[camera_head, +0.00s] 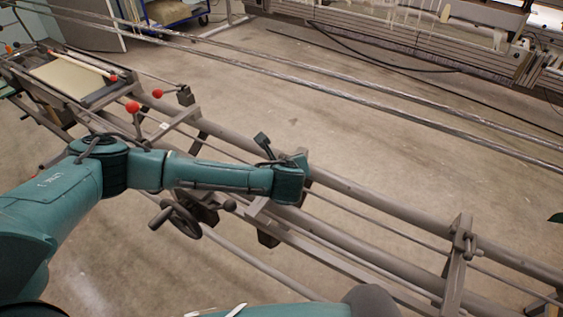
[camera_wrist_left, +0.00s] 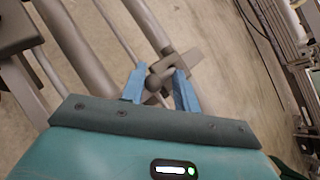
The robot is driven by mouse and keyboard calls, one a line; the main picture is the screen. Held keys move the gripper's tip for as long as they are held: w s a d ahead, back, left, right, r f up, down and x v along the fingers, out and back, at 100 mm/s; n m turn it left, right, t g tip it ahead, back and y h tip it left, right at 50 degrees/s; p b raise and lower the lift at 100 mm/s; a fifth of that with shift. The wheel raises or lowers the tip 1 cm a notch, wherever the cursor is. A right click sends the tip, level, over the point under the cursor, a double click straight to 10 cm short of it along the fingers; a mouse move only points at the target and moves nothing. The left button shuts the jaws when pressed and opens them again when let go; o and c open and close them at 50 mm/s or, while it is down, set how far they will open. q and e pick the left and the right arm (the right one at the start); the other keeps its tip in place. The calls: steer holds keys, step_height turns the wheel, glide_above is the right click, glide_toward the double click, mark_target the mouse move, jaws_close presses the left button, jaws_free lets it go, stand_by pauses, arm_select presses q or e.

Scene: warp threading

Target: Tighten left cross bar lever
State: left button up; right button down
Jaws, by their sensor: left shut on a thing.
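The grey-brown lever (camera_wrist_left: 157,82) of a cross bar clamp sits between the blue fingers of my left gripper (camera_wrist_left: 160,90) in the left wrist view. The fingers are shut on it from both sides. A block-like end of the clamp (camera_wrist_left: 184,67) shows just past the fingertips, beside a round rail (camera_wrist_left: 148,22). In the head view my left arm reaches over the frame from the left, and its wrist covers most of the gripper and the lever. My right gripper is not in view.
Long grey rails (camera_head: 385,208) run diagonally across the machine. Another cross bar with a clamp (camera_head: 457,262) stands at the right. A handwheel (camera_head: 180,217) and red-knobbed levers (camera_head: 133,107) lie near my left arm. Open concrete floor (camera_head: 400,140) lies behind the rails.

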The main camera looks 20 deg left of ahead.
arm_select(q)
steer(key=shift+s+f+t+b, duration=0.2)
steer(key=shift+f+t+b, duration=0.15)
steer(key=shift+f+t, duration=0.25)
steer(key=shift+n+t, duration=0.3)
steer(key=shift+t, duration=0.2)
steer(key=o, duration=0.9)
steer(key=shift+o, duration=0.2)
steer(key=v, duration=1.3)
steer(key=shift+r, duration=0.15)
